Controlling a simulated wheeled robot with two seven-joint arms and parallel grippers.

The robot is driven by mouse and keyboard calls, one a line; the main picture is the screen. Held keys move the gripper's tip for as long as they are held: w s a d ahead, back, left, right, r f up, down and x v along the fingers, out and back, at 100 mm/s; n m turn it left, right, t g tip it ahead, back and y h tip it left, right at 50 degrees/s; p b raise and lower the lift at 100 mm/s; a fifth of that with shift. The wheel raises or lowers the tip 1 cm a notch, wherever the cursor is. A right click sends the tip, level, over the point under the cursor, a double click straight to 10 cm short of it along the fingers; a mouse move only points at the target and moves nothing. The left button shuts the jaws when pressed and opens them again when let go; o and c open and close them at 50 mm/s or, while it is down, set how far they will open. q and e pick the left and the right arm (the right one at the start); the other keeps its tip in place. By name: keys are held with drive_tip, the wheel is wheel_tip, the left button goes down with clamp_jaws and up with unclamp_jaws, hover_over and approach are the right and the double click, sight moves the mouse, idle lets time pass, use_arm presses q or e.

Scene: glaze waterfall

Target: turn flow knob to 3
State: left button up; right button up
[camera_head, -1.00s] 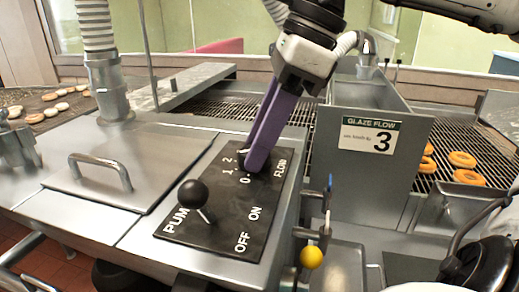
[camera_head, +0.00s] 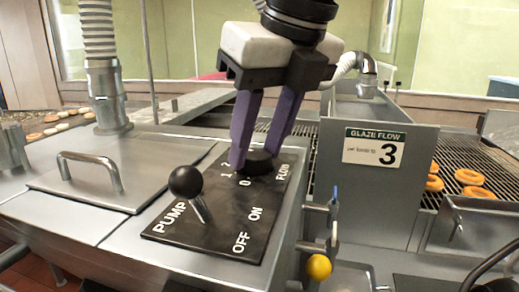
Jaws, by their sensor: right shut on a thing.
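The flow knob (camera_head: 261,167) is a round black knob on the black control panel (camera_head: 215,228), beside the numbers 0, 1 and 2 and the word FLOW. My right gripper (camera_head: 254,157) comes down from above with its two purple fingers on either side of the knob, shut on it. The fingers partly hide the knob and the scale, so its pointer setting cannot be read. A sign (camera_head: 374,148) reads GLAZE FLOW with a large 3. My left gripper is not in view.
The pump lever with a black ball (camera_head: 186,182) stands close in front of the knob. A lid with a metal handle (camera_head: 90,160) lies to the left. A yellow ball handle (camera_head: 319,267) is at the right. Doughnuts (camera_head: 468,176) sit on the rack at the far right.

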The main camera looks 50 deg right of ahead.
drive_tip(key=m+h, duration=0.1)
drive_tip(key=m, duration=0.1)
drive_tip(key=m+g+h, duration=0.1)
drive_tip(key=m, duration=0.2)
drive_tip(key=shift+a+m, duration=0.15)
drive_tip(key=shift+m, duration=0.15)
idle(0.4)
drive_tip(key=o, duration=1)
drive_tip(key=shift+o, duration=0.2)
drive_tip(key=p+v, duration=0.2)
drive_tip(key=v, duration=0.8)
drive_tip(key=shift+w+r, duration=0.1)
drive_tip(key=shift+r, duration=0.1)
